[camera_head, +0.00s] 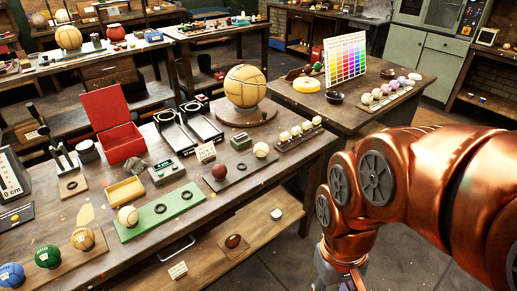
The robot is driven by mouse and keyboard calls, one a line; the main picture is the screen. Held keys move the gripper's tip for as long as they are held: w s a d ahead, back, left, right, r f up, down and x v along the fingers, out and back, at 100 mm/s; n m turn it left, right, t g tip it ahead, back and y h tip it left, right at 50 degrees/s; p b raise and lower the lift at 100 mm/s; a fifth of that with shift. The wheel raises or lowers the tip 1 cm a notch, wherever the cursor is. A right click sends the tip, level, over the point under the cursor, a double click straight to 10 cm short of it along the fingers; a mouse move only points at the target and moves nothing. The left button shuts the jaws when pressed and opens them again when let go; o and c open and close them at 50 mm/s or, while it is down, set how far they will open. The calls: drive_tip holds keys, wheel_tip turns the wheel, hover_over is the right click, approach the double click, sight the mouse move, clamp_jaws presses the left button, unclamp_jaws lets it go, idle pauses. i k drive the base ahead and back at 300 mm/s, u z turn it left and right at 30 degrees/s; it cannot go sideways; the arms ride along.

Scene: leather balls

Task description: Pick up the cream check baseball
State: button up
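A cream ball (128,216) sits at the left end of a green strip on the near workbench. Another cream ball (261,149) sits further right on a small dark board, near a dark red ball (219,171). I cannot tell from their surfaces which one is the cream check baseball. My copper arm comes in from the right and bends down past the bench's right end. Only a small grey piece of my gripper (346,279) shows at the bottom edge, apart from both balls. Its fingers are out of frame.
The workbench (80,225) also holds a red open box (112,125), a large tan ball (245,86) on a round stand, and a yellow tray (125,191). Blue, green and tan balls stand at the front left. A lower shelf (255,223) juts out. Another table stands behind.

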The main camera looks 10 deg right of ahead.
sight(261, 150)
drive_tip(key=z, duration=1.55)
drive_tip(key=i, duration=0.6)
drive_tip(key=u, duration=3.1)
